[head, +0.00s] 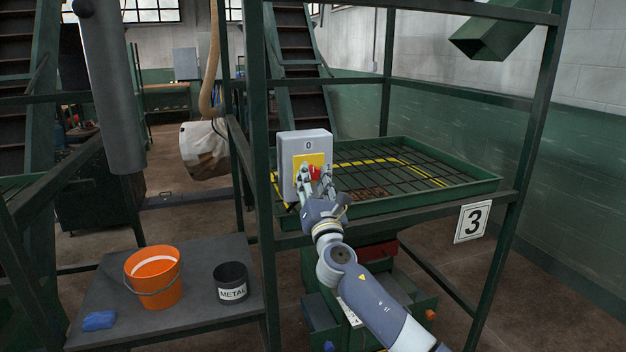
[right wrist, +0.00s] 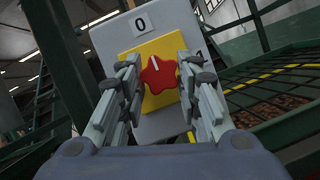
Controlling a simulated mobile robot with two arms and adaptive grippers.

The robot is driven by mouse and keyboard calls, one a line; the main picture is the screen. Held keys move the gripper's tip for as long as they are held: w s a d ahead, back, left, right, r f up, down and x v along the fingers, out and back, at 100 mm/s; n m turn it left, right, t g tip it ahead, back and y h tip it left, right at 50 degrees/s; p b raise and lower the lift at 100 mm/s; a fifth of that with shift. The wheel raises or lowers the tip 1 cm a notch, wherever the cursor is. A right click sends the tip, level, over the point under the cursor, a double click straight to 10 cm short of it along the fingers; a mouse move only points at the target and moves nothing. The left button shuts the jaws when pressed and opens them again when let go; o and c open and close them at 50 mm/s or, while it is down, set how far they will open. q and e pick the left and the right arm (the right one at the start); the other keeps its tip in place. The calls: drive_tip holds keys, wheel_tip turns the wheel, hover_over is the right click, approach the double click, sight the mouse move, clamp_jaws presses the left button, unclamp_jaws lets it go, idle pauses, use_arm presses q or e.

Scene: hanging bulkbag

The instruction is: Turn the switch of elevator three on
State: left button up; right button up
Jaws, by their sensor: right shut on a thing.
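The switch box (head: 303,146) is grey with a yellow plate and is mounted on the green frame, left of the grated tray. A white "3" sign (head: 473,221) hangs on the frame at the right. My left gripper is not in view.
A green grated tray (head: 480,188) lies right of the box inside the frame. A grey table (head: 205,300) at the lower left holds an orange bucket (head: 153,283), a black "METAL" can (head: 231,279) and a blue cloth (head: 99,320). Frame posts stand close around my right arm.

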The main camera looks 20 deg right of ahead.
drive_tip(key=shift+m, duration=0.4)
drive_tip(key=shift+a+r+m+g+h+p, duration=0.15)
drive_tip(key=shift+m+g+h+p, duration=0.35)
drive_tip(key=shift+m+g+p, duration=1.8)
drive_tip(key=shift+a+r+m+t+h+p, duration=0.15)
drive_tip(key=shift+m+h+p, duration=0.55)
drive_tip(key=shift+m, duration=3.45)
drive_tip(key=shift+r+m+g+h+p, duration=0.25)
drive_tip(key=shift+m+g+p, duration=1.15)
drive_tip(key=shift+m, duration=1.85)
drive_tip(key=shift+o, duration=0.2)
drive_tip(key=shift+f+t+p, duration=0.1)
drive_tip(key=shift+t+p, duration=0.2)
drive_tip(key=shift+t, duration=0.05)
drive_tip(key=o, duration=1)
drive_tip(key=shift+o, duration=0.2)
drive_tip(key=shift+s, duration=0.15)
